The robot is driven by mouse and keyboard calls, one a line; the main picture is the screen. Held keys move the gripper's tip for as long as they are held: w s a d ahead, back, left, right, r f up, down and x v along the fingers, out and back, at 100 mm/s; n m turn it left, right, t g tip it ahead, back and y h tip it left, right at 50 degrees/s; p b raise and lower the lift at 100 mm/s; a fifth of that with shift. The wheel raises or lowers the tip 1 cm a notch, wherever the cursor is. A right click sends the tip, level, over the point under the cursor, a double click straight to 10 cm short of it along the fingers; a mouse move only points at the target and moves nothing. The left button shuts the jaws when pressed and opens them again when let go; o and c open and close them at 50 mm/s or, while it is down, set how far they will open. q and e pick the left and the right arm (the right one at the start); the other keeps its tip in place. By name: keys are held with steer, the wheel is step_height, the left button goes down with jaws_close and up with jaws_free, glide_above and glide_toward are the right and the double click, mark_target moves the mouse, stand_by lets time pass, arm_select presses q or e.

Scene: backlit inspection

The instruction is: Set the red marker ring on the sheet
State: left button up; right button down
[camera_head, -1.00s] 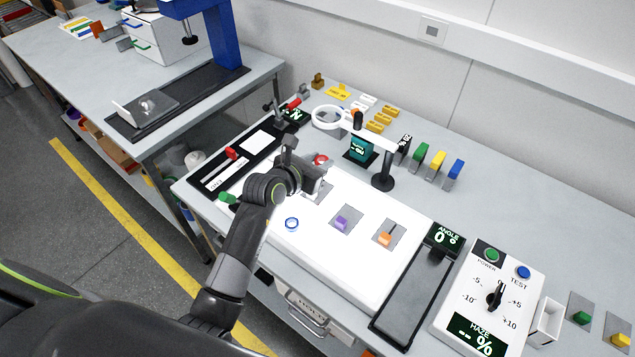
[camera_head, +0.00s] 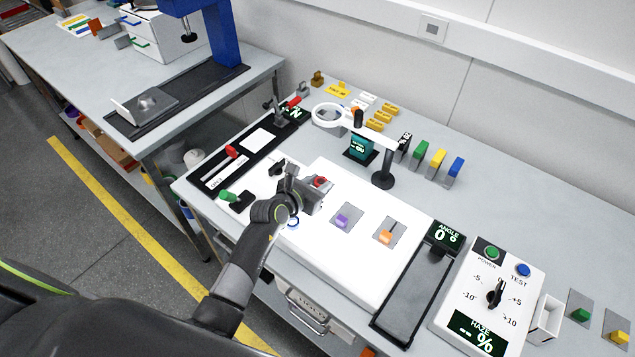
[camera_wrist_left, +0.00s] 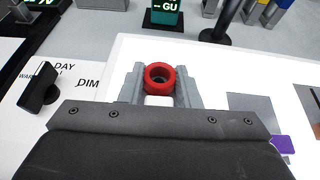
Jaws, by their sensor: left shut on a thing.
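The red marker ring (camera_head: 320,182) is held between the fingertips of my left gripper (camera_head: 312,190). In the left wrist view the ring (camera_wrist_left: 160,78) sits between the two grey fingers, its hole showing, with the bright white panel behind it. The left gripper is shut on it. The white lit panel (camera_head: 345,268) lies below. Grey square sheets lie on it, one with a purple tab (camera_head: 342,221) and one with an orange tab (camera_head: 386,237). Whether the ring touches the surface cannot be told. My right gripper is not in view.
A blue ring (camera_head: 293,222) on the panel is partly hidden by my left arm. A magnifier on a black stand (camera_head: 383,180) rises behind the panel. A dark angle gauge (camera_head: 415,290) borders it on the right.

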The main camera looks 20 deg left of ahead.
arm_select(q)
steer(key=o, duration=0.9)
steer(key=shift+f, duration=0.1)
steer(key=shift+o, duration=0.2)
steer(key=v, duration=1.1)
steer(key=shift+s+r+b, duration=0.25)
steer(key=shift+b, duration=0.1)
steer(key=shift+s+a+r, duration=0.1)
steer(key=shift+s+r, duration=0.05)
steer(key=shift+s, duration=0.1)
